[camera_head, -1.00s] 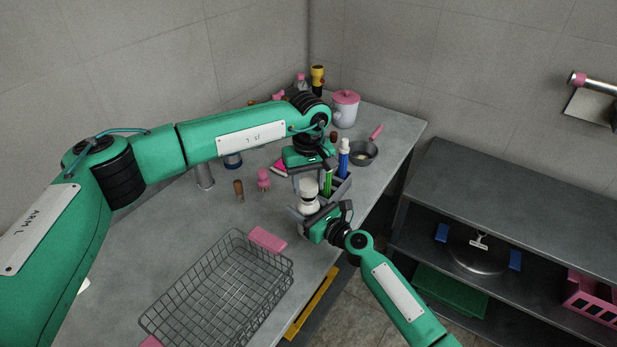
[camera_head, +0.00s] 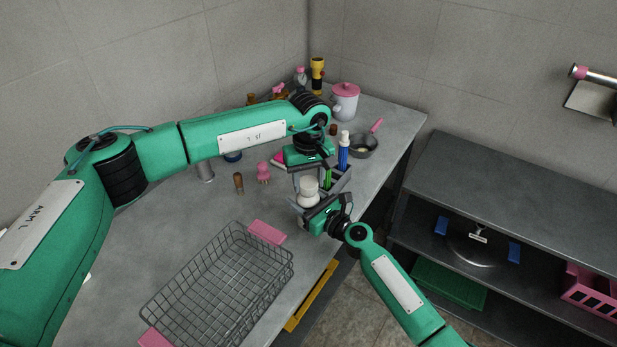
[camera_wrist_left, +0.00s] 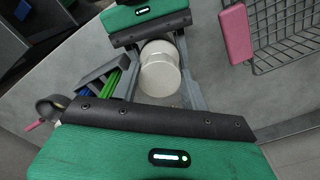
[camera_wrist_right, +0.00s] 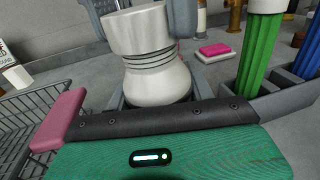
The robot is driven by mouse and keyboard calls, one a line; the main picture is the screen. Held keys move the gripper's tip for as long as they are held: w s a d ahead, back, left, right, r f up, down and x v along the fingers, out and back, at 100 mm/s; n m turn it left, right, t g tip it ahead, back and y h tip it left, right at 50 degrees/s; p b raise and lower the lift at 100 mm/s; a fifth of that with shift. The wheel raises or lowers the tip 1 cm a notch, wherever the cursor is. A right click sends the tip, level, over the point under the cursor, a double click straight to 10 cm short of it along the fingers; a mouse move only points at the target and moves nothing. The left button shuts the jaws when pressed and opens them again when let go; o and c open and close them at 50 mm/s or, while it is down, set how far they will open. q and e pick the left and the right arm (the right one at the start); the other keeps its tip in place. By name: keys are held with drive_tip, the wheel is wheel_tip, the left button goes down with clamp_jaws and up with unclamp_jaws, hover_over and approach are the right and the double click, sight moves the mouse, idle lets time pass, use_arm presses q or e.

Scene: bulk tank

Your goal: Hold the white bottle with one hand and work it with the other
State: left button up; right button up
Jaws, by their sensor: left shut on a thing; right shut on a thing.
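The white bottle (camera_head: 308,190) stands upright near the table's right edge. In the right wrist view its wide white cap (camera_wrist_right: 138,30) sits over a neck with thin dark rings and a rounded body (camera_wrist_right: 158,84). My left gripper (camera_head: 309,178) comes from above and is shut on the cap; one finger shows against the cap in the right wrist view. My right gripper (camera_head: 305,204) is shut on the lower body from the front. The left wrist view shows the bottle's round top (camera_wrist_left: 160,70) between the fingers. The bottle's base is hidden.
A wire basket (camera_head: 225,285) with pink handles is at the front. A saucepan (camera_head: 362,146) and a white pot with pink lid (camera_head: 345,104) stand farther back. The table's left middle is clear.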

use_arm(q)
drive_tip(key=shift+f, duration=0.55)
idle(0.4)
drive_tip(key=m, duration=0.6)
drive_tip(key=shift+a+m, duration=0.15)
drive_tip(key=shift+m, duration=0.15)
drive_tip(key=m, duration=0.6)
drive_tip(key=shift+w+a+m, duration=0.1)
drive_tip(key=shift+m, duration=0.3)
drive_tip(key=o, duration=1)
drive_tip(key=shift+c, duration=0.2)
